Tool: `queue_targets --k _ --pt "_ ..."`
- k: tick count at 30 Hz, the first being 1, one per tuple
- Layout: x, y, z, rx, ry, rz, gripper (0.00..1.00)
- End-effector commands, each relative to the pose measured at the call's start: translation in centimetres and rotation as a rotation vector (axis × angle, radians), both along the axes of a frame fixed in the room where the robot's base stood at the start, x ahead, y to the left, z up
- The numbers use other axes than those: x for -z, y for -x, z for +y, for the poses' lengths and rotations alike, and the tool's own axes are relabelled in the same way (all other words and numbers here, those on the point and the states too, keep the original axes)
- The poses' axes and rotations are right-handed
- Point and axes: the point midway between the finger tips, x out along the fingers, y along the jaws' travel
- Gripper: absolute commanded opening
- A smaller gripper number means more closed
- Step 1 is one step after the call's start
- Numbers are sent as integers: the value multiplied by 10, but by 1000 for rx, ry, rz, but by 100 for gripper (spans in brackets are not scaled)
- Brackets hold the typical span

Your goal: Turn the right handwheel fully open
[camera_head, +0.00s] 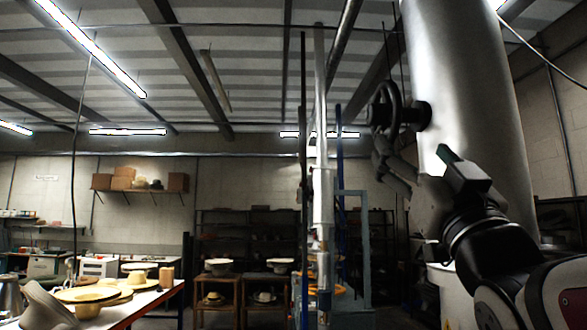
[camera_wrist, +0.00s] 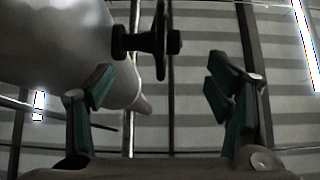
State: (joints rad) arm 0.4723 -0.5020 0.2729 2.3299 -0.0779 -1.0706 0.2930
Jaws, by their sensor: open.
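A dark handwheel (camera_head: 385,106) stands out from the left side of a big shiny metal cylinder (camera_head: 463,80) in the head view. It is the only handwheel I can make out. In the wrist view the handwheel (camera_wrist: 161,42) is seen nearly edge-on, beyond the fingertips and roughly midway between them. My gripper (camera_head: 385,157) is just below the wheel in the head view. In the wrist view my gripper (camera_wrist: 158,88) is open, its two green-padded fingers wide apart with nothing between the pads. I see no contact with the wheel.
The metal cylinder also fills the upper left of the wrist view (camera_wrist: 50,45), close to the left finger. A vertical pipe (camera_head: 322,200) stands left of my arm. A table with hats (camera_head: 150,298) is at lower left, with shelving behind.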

Motion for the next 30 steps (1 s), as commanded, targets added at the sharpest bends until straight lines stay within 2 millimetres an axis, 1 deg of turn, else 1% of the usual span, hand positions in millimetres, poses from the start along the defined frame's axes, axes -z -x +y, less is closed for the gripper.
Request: queue_targets --k 4,7,18,22,27,30 --pt "-9 -4 1 -4 4 -14 73" --pt "-19 -13 1 -4 4 -14 73" --pt "-69 -63 0 -4 1 -12 73" --pt "-84 -78 0 -3 1 -13 73" --pt "-95 -91 1 -4 2 -12 73" --pt "-99 -95 1 -3 3 -12 73"
